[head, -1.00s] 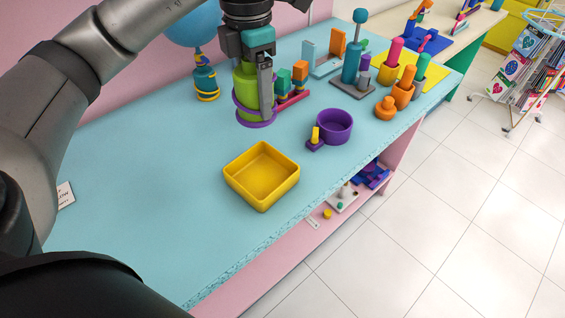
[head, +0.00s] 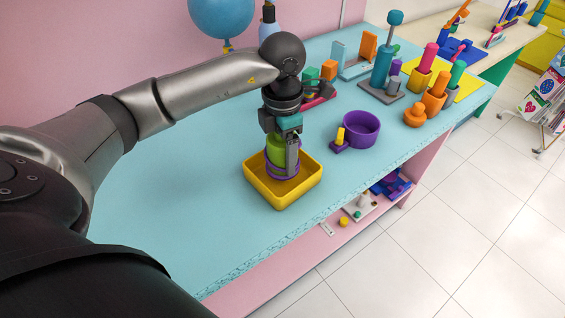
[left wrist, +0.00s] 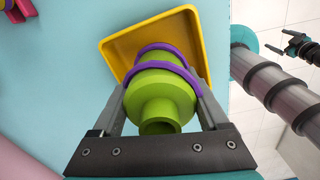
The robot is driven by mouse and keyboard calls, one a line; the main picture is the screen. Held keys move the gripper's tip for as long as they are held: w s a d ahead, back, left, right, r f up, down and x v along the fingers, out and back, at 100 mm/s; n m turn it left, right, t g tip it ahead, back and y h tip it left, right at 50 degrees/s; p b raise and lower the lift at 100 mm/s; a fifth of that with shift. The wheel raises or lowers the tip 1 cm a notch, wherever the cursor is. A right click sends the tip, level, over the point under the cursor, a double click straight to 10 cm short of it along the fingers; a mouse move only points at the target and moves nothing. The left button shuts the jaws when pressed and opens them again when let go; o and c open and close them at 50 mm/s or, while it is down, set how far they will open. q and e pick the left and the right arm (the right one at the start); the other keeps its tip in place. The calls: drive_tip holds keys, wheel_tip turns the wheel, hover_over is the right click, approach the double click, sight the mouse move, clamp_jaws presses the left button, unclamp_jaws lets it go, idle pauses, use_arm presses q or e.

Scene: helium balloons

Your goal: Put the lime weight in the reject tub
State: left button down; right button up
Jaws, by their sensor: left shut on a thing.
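The lime weight (head: 275,148) is a green stepped cylinder with purple rings around it. My left gripper (head: 286,170) is shut on it. In the head view the weight overlaps the inside of a yellow square tub (head: 259,187), upright. The left wrist view shows the lime weight (left wrist: 160,97) between the two fingers, with the yellow tub (left wrist: 118,48) behind it. I cannot tell whether the weight touches the tub's floor. No label shows on the tub.
A purple round tub (head: 362,129) and a small purple block with a yellow peg (head: 340,138) stand right of the yellow tub. Orange pieces (head: 414,115) and coloured posts stand farther right. A blue balloon (head: 222,17) floats at the back. The blue table is clear left of the tub.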

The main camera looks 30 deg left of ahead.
sight(282, 164)
use_arm(q)
wheel_tip(282, 164, down, 4)
drive_tip(key=shift+r, duration=0.25)
drive_tip(key=shift+f+b, duration=0.15)
drive_tip(key=shift+b, duration=0.2)
unclamp_jaws()
